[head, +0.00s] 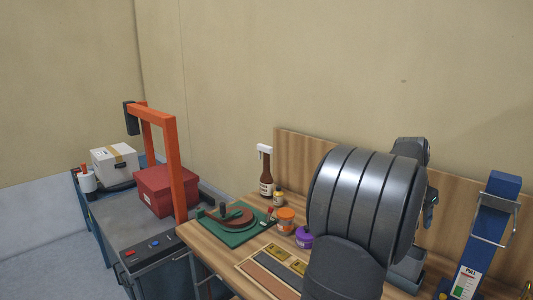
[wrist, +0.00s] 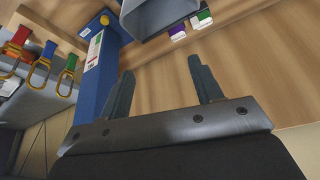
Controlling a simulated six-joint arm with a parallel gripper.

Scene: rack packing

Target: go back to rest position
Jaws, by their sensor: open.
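My gripper (wrist: 161,66) shows in the wrist view with its two dark fingers spread apart. Nothing is between the fingers. Behind them is the wooden surface of the bench. A blue post (wrist: 97,70) with a white label stands just left of the left finger, apart from it as far as I can tell. In the head view my large grey arm link covers the right middle and hides most of the gripper.
The wooden bench (head: 200,236) holds a green board (head: 236,224), a brown bottle (head: 266,172), an orange jar (head: 285,219) and a purple jar (head: 304,237). A blue dispenser (head: 487,235) stands right. A red box (head: 165,190) and a white carton (head: 114,163) sit left. Above the bench is open room.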

